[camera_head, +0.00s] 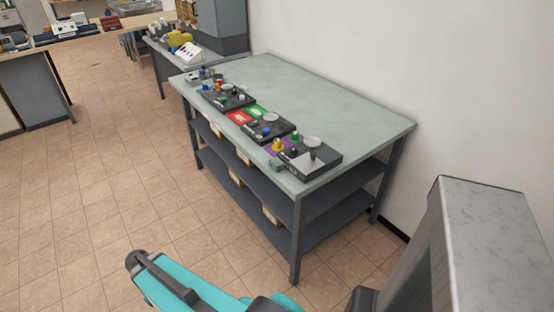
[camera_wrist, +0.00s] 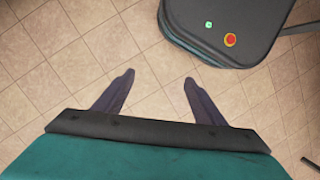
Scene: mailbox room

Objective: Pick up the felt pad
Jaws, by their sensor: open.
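I cannot make out a felt pad for certain. On the workbench (camera_head: 330,105), small flat coloured pieces lie among dark trays: a red one (camera_head: 239,117), a green one (camera_head: 257,111) and a purple one (camera_head: 277,147). I cannot tell if any of these is felt. My gripper (camera_wrist: 158,75) shows in the wrist view with its two fingers apart and nothing between them. It is over the tiled floor, away from the workbench. In the head view part of my arm shows at the bottom, and the fingers do not show.
Dark trays with knobs and discs (camera_head: 311,157) line the workbench's near left edge; its rear surface is bare. Bins sit on the shelf below. Another table (camera_head: 150,55) with a white sloped box (camera_head: 187,52) stands behind. Open tiled floor (camera_head: 100,170) lies at left.

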